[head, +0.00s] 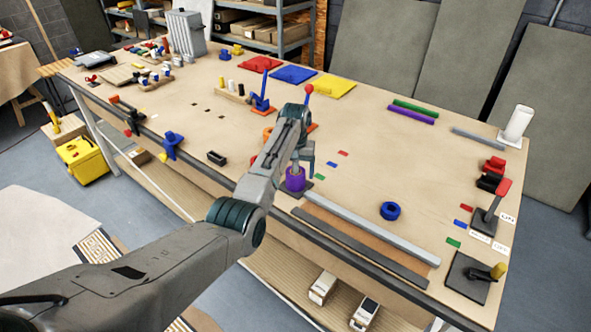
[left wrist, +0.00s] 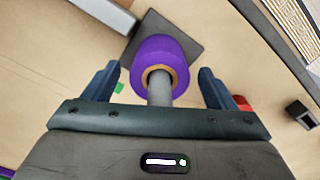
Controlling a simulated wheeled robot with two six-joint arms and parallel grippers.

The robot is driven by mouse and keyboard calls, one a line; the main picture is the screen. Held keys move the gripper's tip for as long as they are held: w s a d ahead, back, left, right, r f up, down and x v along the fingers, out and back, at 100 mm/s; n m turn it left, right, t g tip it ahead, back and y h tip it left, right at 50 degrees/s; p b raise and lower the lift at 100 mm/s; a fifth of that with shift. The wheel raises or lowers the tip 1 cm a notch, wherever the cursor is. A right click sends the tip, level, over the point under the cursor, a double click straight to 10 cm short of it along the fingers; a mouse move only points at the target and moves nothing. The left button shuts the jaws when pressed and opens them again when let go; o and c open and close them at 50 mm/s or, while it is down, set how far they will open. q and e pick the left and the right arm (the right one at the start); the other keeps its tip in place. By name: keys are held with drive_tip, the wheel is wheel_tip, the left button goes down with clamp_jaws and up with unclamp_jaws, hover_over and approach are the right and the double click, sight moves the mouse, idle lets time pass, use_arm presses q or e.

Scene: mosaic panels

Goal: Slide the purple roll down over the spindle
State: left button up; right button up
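The purple roll (head: 295,182) is around the grey spindle (left wrist: 159,89), low down by its dark square base plate (left wrist: 188,33). In the left wrist view the purple roll (left wrist: 160,52) shows its tan core, and the spindle comes up through it towards the camera. My left gripper (head: 299,163) is above the roll, pointing down. In the left wrist view its two blue fingers (left wrist: 158,70) are spread apart, one on each side, with gaps to the roll. Whether the roll touches the plate is hidden. My right gripper is in neither view.
A long grey bar (head: 370,228) and a dark strip (head: 365,250) lie along the front edge, right of the spindle. A blue ring (head: 390,211) lies farther right. A stand with a red ball (head: 308,89) is behind my arm. The middle right of the table is mostly clear.

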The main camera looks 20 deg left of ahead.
use_arm(q)
drive_tip(key=shift+r, duration=0.1)
drive_tip(key=shift+r+b, duration=0.3)
wheel_tip(320, 180, up, 9)
drive_tip(key=b, duration=0.3)
drive_tip(key=shift+f, duration=0.1)
drive_tip(key=shift+r, duration=0.6)
